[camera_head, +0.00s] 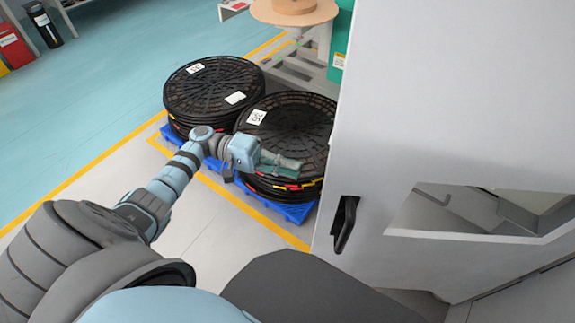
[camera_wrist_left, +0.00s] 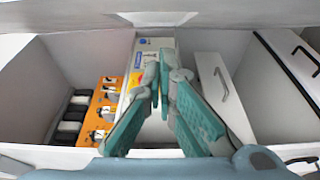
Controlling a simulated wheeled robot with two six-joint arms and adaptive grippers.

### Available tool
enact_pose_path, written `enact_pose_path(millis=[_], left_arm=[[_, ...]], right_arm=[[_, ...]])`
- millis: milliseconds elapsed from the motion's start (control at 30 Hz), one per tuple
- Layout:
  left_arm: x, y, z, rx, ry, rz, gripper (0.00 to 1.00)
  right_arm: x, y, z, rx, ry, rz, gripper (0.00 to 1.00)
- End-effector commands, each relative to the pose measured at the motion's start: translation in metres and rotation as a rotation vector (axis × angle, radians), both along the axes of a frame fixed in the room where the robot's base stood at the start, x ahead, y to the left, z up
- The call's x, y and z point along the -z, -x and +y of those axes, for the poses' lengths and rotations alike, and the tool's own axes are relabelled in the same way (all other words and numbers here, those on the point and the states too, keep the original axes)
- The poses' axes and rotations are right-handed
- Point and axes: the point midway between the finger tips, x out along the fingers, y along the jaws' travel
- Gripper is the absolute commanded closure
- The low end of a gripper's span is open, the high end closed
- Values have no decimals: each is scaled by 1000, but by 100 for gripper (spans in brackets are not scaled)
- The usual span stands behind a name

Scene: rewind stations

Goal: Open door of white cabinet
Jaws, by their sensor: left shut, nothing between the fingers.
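The white cabinet's large pale panel (camera_head: 440,90) fills the right of the head view. A black handle (camera_head: 345,224) sits near its lower left edge, and a slanted window opening is to the handle's right. My left gripper (camera_head: 284,162) is left of and above the handle, clear of it, in front of the black reels. In the left wrist view its two green fingers (camera_wrist_left: 164,76) come together at the far end with nothing held. Beyond them are white-walled compartments (camera_wrist_left: 225,70); I cannot tell exactly how these join the panel. My right gripper is not in view.
Two stacks of black reels (camera_head: 212,90) stand on blue pallets (camera_head: 295,212) behind my left arm. An orange rack of small items (camera_wrist_left: 100,110) and pale fronts with dark handles (camera_wrist_left: 300,55) show in the wrist view. Floor at left is open.

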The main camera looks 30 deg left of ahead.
Motion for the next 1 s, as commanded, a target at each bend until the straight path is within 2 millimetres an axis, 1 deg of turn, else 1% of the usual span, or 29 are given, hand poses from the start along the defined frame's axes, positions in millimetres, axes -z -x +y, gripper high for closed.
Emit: enact_pose_path(millis=[33,100,300,400,567,1000], left_arm=[[-3,-2,-11,1,3,-1,100],[-2,-5,-26,1,3,0,100],[-2,-14,-68,-1,2,2,100],[-2,5,-74,-2,-2,6,100],[0,20,-81,-2,-1,4,100],[1,24,-84,-5,0,4,100]], right_arm=[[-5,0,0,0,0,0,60],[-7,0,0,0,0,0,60],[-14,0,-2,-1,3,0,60],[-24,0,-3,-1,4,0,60],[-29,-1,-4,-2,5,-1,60],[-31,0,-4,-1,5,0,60]])
